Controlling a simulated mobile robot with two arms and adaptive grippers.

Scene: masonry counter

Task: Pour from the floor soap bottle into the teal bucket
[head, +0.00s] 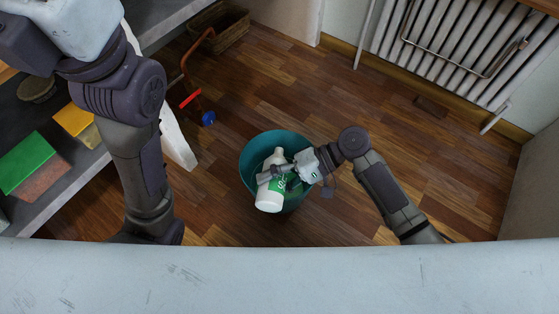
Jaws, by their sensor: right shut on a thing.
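The teal bucket (251,150) stands on the wooden floor near the middle of the head view. A white bottle with a green label (269,199), the floor soap bottle, shows over the bucket, tilted, its narrower end toward the top of the picture. My right gripper (275,175) is shut on the bottle around its middle and hides part of it. I cannot tell whether liquid is flowing. My left arm comes in at the left, but its gripper is not in view.
A shelf unit on the left holds a green box (26,162) and a yellow box (73,119). A red item with a blue end (208,118) is on the floor nearby. A wicker basket (219,28) and a radiator (460,45) are at the back. The floor to the right is clear.

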